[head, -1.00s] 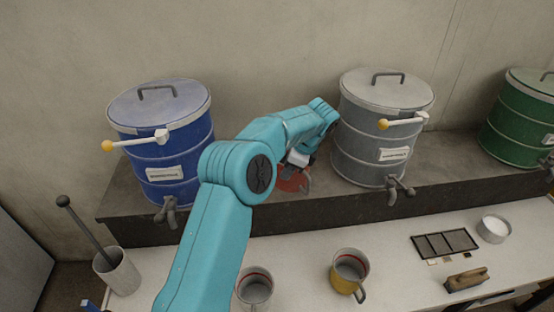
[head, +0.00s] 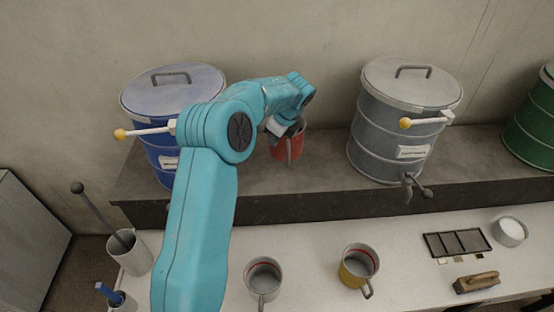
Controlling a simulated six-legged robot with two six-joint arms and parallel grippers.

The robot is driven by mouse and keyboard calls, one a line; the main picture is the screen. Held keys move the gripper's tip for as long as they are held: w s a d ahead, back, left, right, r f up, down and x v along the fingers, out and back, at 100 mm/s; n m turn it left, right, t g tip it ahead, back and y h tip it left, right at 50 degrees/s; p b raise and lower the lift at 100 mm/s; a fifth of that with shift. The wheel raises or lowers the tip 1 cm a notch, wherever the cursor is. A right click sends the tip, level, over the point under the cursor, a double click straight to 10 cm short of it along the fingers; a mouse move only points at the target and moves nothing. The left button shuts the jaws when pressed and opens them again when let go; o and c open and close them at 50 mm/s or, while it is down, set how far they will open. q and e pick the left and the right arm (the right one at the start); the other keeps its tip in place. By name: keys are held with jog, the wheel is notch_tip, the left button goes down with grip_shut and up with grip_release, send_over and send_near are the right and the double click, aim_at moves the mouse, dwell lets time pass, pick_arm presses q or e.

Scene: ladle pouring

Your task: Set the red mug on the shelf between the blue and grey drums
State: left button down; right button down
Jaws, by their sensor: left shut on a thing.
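The red mug (head: 288,149) is at the shelf (head: 325,160), in the gap between the blue drum (head: 158,104) and the grey drum (head: 398,130). It looks upright, with its handle toward me. I cannot tell whether its base touches the shelf. My left gripper (head: 283,128) is shut on the mug near its rim, and the gripper partly hides the mug's upper left. My teal left arm covers the right part of the blue drum. My right gripper is not in view.
On the white counter below stand a grey mug (head: 263,279), a yellow mug (head: 357,265), a dark tray (head: 457,244), a brush (head: 473,282) and a white bowl (head: 510,231). A pot with a rod (head: 131,254) stands at left. A green drum (head: 534,120) is at far right.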

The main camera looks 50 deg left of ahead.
aim_at(277, 159)
pick_arm(q)
notch_tip(277, 159, down, 10)
jog(key=shift+w+a+r+p, duration=0.1)
jog(key=shift+w+r+p, duration=0.1)
jog(key=shift+p, duration=0.3)
jog(key=shift+s+r, duration=0.1)
jog(key=c, duration=1.2)
grip_release()
jog(key=shift+f, duration=0.25)
jog(key=shift+c, duration=0.2)
jog(key=shift+s, duration=0.1)
jog(key=shift+r, duration=0.2)
